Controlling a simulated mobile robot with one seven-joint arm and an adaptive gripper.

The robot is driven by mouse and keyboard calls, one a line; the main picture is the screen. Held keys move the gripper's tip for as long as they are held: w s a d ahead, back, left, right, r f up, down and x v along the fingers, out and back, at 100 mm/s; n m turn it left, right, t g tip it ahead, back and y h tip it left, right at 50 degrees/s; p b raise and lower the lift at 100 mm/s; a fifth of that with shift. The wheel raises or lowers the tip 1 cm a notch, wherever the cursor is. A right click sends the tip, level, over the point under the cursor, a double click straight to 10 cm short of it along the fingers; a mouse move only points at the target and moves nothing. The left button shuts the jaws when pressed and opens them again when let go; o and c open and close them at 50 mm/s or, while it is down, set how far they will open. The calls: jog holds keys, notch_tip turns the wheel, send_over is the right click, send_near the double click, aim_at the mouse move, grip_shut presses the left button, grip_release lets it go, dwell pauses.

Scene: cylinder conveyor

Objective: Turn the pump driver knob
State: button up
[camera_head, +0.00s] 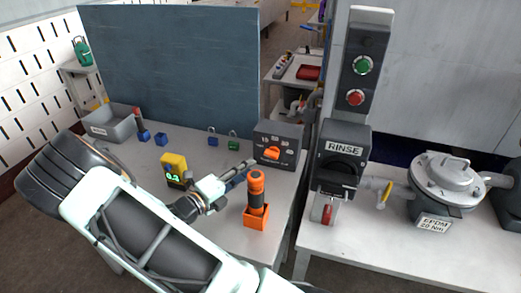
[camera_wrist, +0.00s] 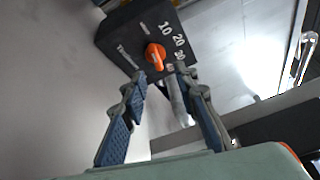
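A dark grey box (camera_head: 278,144) with an orange knob (camera_head: 271,153) stands at the back right corner of the left table. In the wrist view the box (camera_wrist: 125,40) is tilted. It has number marks 10, 20 and 30 beside its orange knob (camera_wrist: 155,55). My gripper (camera_head: 248,168) is in front and to the left of the box. In the wrist view its two fingers (camera_wrist: 160,76) are apart with a clear gap. The knob shows just beyond the fingertips, and nothing is held. I cannot tell the exact distance to the knob.
An orange-and-black cylinder (camera_head: 256,190) stands in an orange holder (camera_head: 256,218) just right of my gripper. A yellow meter (camera_head: 173,168) stands to the left. A RINSE box (camera_head: 343,157) and a metal pump housing (camera_head: 446,180) are on the right table.

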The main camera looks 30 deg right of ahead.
aim_at(268, 156)
jog(key=shift+d+f+n, duration=0.15)
jog(key=shift+f+n, duration=0.15)
jog(key=shift+f, duration=0.1)
jog(key=shift+d+f, duration=0.1)
jog(key=shift+d, duration=0.1)
jog(key=p+x, duration=0.1)
jog(key=x, duration=0.9)
jog(key=shift+w+d, duration=0.15)
jog(key=shift+d, duration=0.05)
grip_shut()
